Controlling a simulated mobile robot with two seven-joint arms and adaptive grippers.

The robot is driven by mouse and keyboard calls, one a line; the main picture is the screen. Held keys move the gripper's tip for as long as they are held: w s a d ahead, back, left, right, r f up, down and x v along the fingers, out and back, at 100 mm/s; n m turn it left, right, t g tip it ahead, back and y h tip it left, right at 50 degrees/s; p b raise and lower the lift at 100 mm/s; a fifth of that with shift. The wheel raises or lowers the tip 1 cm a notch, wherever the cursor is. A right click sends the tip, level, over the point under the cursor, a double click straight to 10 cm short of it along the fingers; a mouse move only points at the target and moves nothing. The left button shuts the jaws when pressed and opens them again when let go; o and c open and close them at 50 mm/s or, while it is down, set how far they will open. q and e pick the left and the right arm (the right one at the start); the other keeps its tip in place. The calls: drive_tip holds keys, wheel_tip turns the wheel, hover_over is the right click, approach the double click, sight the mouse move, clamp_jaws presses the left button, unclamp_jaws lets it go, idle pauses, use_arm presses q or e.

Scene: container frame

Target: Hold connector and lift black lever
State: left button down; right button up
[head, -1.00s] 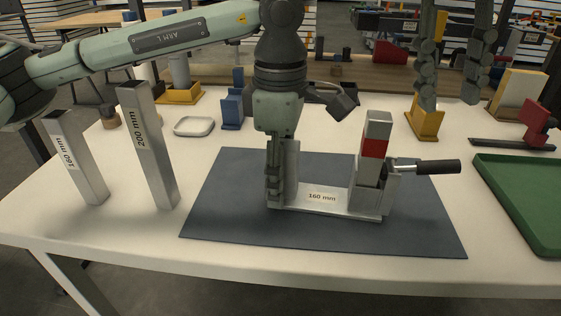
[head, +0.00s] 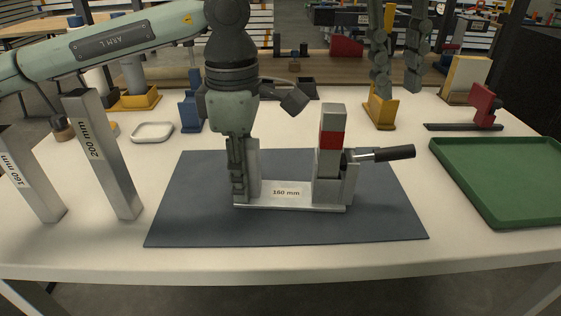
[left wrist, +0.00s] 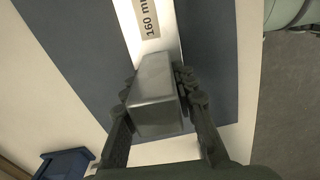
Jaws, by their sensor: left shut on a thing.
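A silver fixture (head: 292,198) labelled 160 mm lies on the dark mat, with an upright post (head: 254,168) at its left end. At its right end a silver block with a red band (head: 332,141) stands in a clamp. The clamp's black lever (head: 394,153) sticks out to the right, nearly level. My left gripper (head: 238,188) points down and is shut on the left post. In the left wrist view its fingers lie on both sides of the post (left wrist: 155,100). My right gripper (head: 398,94) hangs fingers-down, open and empty, above and behind the lever.
Two silver bars marked 160 mm (head: 30,180) and 200 mm (head: 103,155) stand at the left. A green tray (head: 445,165) lies at the right. A yellow holder (head: 381,112) and a red tool (head: 484,105) stand at the back. The mat's front part (head: 280,232) is clear.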

clamp_jaws()
drive_tip(key=w+d+f+n+g+y, duration=0.1)
drive_tip(key=w+d+f+n+y, duration=0.1)
drive_tip(key=d+n+y, duration=0.3)
drive_tip(key=w+d+f+n+g+y, duration=0.1)
drive_tip(key=w+d+f+n+y, duration=0.2)
drive_tip(key=n, duration=1)
drive_tip(key=w+d+f+n+g+y, duration=0.1)
drive_tip(key=w+d+f+n+y, duration=0.1)
drive_tip(key=d+f+n+y, duration=0.2)
drive_tip(key=shift+w+d+f+n+y, duration=0.15)
drive_tip(key=shift+d+n+y, duration=0.65)
drive_tip(key=shift+d+n, duration=0.5)
drive_tip(key=shift+w+d+r+n+y, duration=0.15)
drive_tip(key=shift+d+n+y, duration=0.65)
drive_tip(key=shift+d+n, duration=0.45)
drive_tip(key=shift+d+f+n, duration=0.3)
drive_tip(key=shift+d+n, duration=0.05)
drive_tip(key=shift+d, duration=0.3)
